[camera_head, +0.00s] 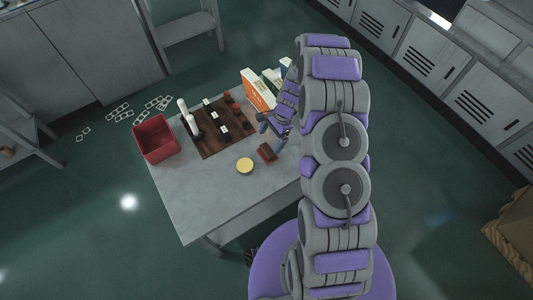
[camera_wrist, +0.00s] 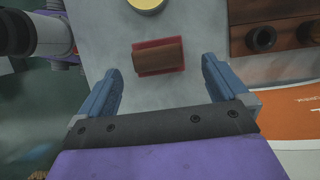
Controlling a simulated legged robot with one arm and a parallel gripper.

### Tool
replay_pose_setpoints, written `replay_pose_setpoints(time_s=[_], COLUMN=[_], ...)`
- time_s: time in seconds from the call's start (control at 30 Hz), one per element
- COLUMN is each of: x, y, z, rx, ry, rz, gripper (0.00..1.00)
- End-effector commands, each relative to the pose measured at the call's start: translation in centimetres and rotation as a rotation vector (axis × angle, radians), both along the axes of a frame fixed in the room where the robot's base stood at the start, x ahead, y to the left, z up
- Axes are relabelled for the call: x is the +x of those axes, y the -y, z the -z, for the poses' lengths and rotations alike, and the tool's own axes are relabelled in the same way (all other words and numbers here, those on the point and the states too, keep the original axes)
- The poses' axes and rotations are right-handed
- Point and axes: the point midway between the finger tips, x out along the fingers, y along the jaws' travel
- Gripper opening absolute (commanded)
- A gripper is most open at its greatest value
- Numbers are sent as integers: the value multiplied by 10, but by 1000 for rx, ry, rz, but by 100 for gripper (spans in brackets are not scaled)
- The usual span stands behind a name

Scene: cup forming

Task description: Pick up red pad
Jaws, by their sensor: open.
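The red pad (camera_head: 267,152) lies on the grey table, just in front of my gripper (camera_head: 276,134). In the wrist view the red pad (camera_wrist: 158,56) shows a brown block-like top with red edges. It lies ahead of and roughly between the two blue fingers of my gripper (camera_wrist: 160,85). The fingers are spread apart and nothing is between them. The pad appears to rest flat on the table, apart from the fingers.
A yellow round item (camera_head: 245,166) lies left of the pad. A brown wooden rack (camera_head: 222,149) with several small items, a red bin (camera_head: 155,139) and an orange-and-white box (camera_head: 257,90) also stand on the table (camera_head: 205,205). The table's front left is clear.

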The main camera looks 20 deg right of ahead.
Motion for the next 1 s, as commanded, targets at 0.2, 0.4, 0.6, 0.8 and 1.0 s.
replay_pose_setpoints(time_s=[0.2, 0.4, 0.6, 0.8, 1.0], x=[-3, -7, -11, -12, -11], y=[0, -4, -20, -24, -18], z=[26, 40, 67, 73, 73], rx=[10, 12, 4, 1, 9], ry=[-1, -1, -2, 0, 1], rz=[4, 2, 2, 1, 2], gripper=[100, 100, 100, 100, 90])
